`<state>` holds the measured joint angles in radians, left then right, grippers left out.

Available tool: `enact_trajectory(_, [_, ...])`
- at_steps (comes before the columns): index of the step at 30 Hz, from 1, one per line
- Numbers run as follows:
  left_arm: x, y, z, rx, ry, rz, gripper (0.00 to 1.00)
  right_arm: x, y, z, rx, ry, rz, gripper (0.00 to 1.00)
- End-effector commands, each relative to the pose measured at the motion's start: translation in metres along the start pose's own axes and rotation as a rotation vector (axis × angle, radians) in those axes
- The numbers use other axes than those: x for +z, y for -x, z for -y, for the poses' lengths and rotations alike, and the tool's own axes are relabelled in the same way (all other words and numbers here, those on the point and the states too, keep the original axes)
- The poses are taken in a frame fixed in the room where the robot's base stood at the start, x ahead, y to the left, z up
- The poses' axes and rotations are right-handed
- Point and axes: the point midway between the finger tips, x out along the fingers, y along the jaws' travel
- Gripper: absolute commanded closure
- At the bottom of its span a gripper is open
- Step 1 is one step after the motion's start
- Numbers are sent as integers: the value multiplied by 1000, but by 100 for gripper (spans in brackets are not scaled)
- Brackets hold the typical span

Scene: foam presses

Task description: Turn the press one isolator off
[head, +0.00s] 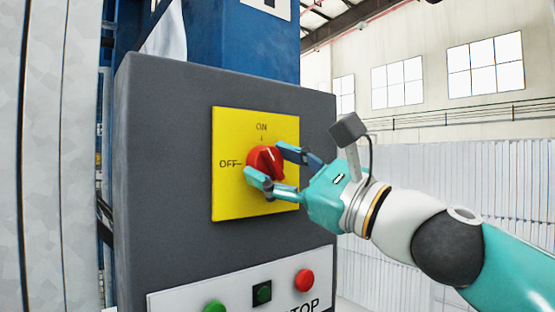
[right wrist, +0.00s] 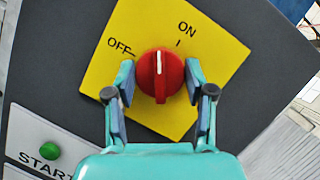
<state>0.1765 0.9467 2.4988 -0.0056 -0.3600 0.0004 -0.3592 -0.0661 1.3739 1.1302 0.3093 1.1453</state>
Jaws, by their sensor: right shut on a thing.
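The isolator is a red rotary knob (head: 267,160) on a yellow plate (head: 228,200) marked ON at the top and OFF at the left. It also shows in the right wrist view (right wrist: 160,84). Its white line is turned a little from the ON tick towards OFF, nearer ON. My right gripper (head: 277,168) is shut on the knob, with one finger on each side of it; both fingers show in the right wrist view (right wrist: 160,88). My left gripper is not in view.
The plate sits on a dark grey control box (head: 165,150). Below it, a white panel carries a green START button (right wrist: 50,151), a small dark square with a green middle (head: 262,293), and a red button (head: 304,281) above STOP. Blue press frame (head: 240,45) stands behind.

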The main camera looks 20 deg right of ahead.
Motion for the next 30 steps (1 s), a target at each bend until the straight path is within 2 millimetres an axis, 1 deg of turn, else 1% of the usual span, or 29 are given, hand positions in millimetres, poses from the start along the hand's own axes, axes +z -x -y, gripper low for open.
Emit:
enact_trajectory(1, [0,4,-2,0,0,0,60,1,-1,2,16,41,-2,81])
enact_trajectory(18, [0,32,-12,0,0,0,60,2,-2,2,228,542,-1,81])
enact_trajectory(24, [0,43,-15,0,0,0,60,2,-2,2,294,700,0,81])
enact_trajectory(30, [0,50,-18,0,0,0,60,1,-2,1,345,820,1,81])
